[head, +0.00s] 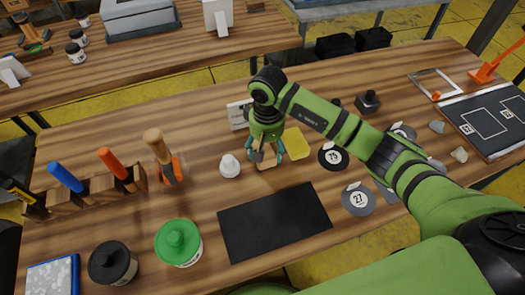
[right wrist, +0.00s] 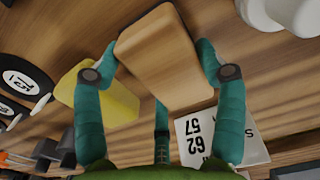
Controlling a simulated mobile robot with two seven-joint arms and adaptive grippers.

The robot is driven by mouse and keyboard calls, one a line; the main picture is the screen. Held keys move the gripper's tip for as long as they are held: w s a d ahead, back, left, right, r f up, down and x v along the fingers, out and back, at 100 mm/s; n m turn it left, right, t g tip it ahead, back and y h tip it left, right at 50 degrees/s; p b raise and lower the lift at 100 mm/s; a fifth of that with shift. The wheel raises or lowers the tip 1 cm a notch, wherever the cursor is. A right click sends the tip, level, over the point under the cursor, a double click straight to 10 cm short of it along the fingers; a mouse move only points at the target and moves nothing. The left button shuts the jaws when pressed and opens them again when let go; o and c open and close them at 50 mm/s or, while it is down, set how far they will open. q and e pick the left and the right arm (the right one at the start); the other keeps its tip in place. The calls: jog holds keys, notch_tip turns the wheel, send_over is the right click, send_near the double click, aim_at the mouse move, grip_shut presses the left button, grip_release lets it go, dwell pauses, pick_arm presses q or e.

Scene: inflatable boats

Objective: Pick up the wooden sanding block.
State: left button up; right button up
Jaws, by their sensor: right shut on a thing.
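The wooden sanding block (head: 267,162) is a small light-brown piece with rounded corners, near the middle of the table in the head view. My right gripper (head: 267,155) reaches down over it and hides part of it. In the right wrist view the block (right wrist: 162,60) sits between the teal fingers of the right gripper (right wrist: 158,62), which is shut on its two sides. I cannot tell whether the block touches the table. My left gripper is not in view.
A yellow pad (head: 298,143) lies just right of the block, and a white knobbed piece (head: 229,166) stands to its left. A white number card (head: 238,114) stands behind. A black mat (head: 275,222) lies in front; a green-lidded jar (head: 178,243) stands front left.

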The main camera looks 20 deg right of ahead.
aim_at(267, 146)
jog(key=shift+r, duration=0.35)
notch_tip(267, 146, up, 3)
jog(key=shift+w+f+b, duration=0.1)
jog(key=shift+b, duration=0.7)
jog(key=s+d+r+b, duration=0.2)
jog(key=s+r, duration=0.5)
jog(key=s, duration=0.4)
jog(key=shift+s+d+r, duration=0.2)
jog(key=shift+s, duration=0.15)
jog(key=o, duration=0.4)
jog(key=shift+c, duration=1.1)
jog(key=shift+s, duration=0.1)
